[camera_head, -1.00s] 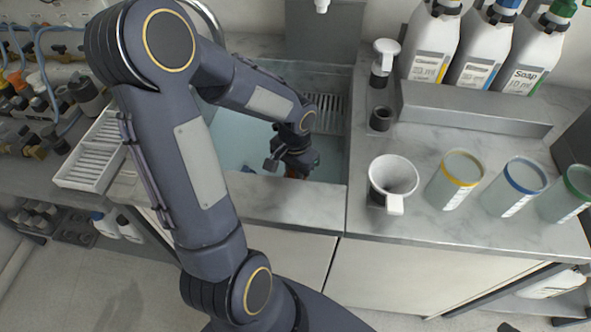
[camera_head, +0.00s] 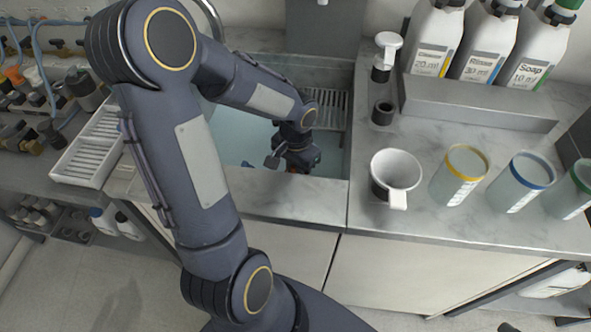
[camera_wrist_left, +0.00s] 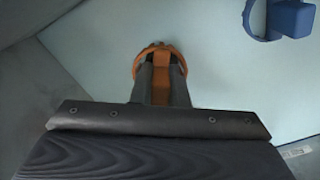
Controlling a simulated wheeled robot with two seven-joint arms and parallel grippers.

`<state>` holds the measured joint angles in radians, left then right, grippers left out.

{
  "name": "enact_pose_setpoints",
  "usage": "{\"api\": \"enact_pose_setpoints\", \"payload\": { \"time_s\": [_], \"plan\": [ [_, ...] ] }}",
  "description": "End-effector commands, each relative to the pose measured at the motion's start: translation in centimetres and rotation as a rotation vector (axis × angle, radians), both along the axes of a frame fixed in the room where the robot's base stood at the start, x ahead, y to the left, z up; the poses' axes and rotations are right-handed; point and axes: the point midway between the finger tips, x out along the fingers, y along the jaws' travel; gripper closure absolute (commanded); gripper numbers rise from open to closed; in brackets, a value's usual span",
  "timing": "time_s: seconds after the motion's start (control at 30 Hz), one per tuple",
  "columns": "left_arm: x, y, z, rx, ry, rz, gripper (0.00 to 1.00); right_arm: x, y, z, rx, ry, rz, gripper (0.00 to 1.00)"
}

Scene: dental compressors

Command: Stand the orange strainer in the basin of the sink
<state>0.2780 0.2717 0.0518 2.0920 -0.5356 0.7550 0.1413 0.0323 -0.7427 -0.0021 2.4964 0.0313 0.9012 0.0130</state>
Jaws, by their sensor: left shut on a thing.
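The orange strainer (camera_wrist_left: 160,50) is between the two fingers of my left gripper (camera_wrist_left: 161,78) in the left wrist view, and the gripper is shut on it. In the head view my left gripper (camera_head: 297,163) is down inside the basin of the sink (camera_head: 232,135). The pale basin floor lies behind the strainer in the wrist view. I cannot tell whether the strainer touches the floor. My right gripper is not in view.
A blue strainer (camera_wrist_left: 292,20) is in the basin, at the upper right of the wrist view. A white slotted tray (camera_head: 88,155) lies left.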

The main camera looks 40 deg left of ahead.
Motion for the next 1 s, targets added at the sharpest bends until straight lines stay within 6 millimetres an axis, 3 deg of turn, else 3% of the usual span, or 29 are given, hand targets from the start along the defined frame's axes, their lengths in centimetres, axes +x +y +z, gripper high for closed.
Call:
{"api": "enact_pose_setpoints", "payload": {
  "time_s": [0.03,0.1,0.43,0.47,0.63,0.77,0.8,0.83,1.0],
  "plan": [
    [-0.75,-0.35,-1.51,-0.010,0.018,0.003,1.00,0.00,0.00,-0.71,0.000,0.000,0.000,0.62],
    [-0.74,-0.34,-1.88,-0.010,0.018,0.004,1.00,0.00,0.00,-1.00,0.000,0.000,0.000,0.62],
    [-0.87,-0.30,-2.12,-0.010,0.023,0.007,1.00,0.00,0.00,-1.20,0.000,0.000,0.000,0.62],
    [-0.88,-0.31,-2.09,-0.010,0.023,0.007,0.82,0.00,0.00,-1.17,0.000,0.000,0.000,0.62],
    [-0.91,-0.33,-1.91,-0.010,0.025,0.006,0.60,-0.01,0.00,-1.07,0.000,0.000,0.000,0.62],
    [-0.93,-0.34,-1.80,-0.010,0.026,0.006,0.60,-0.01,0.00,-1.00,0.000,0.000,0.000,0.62],
    [-0.94,-0.34,-1.77,-0.010,0.026,0.006,0.75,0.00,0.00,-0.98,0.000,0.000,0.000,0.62],
    [-0.95,-0.34,-1.76,-0.010,0.027,0.006,0.78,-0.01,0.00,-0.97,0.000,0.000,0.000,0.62],
    [-0.95,-0.35,-1.64,-0.010,0.026,0.005,0.78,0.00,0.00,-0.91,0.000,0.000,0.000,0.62]
  ]
}}
